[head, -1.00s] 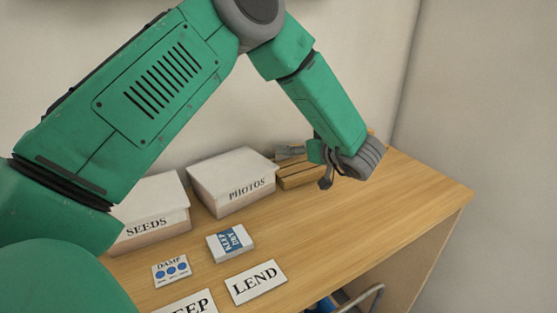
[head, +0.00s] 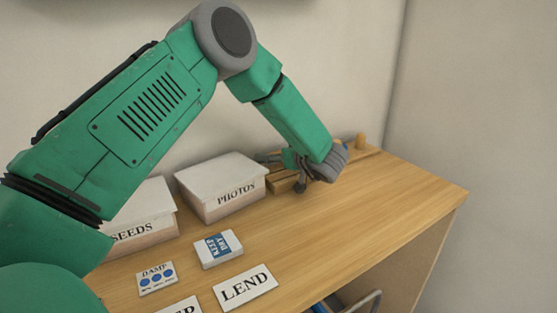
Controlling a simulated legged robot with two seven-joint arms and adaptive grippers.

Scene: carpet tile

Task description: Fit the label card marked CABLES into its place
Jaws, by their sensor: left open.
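No card marked CABLES can be made out in the head view. My left gripper (head: 284,173) is open, pointing left at the back of the desk, just right of the white-lidded box marked PHOTOS (head: 222,185). Its dark fingers are partly hidden by its own wrist, and I see nothing held between them. A low wooden piece (head: 284,185) lies behind and under the gripper, which covers much of it; I cannot tell whether they touch. A box marked SEEDS (head: 150,222) stands left of PHOTOS, partly behind my arm. My right gripper is not in view.
On the wooden desk (head: 380,200) lie cards marked LEND (head: 245,288) and DAMP (head: 157,279), a small KEEP DRY packet (head: 218,249) and a cut-off card (head: 180,308). A wooden knob (head: 361,141) stands at the back. The desk's right side is clear.

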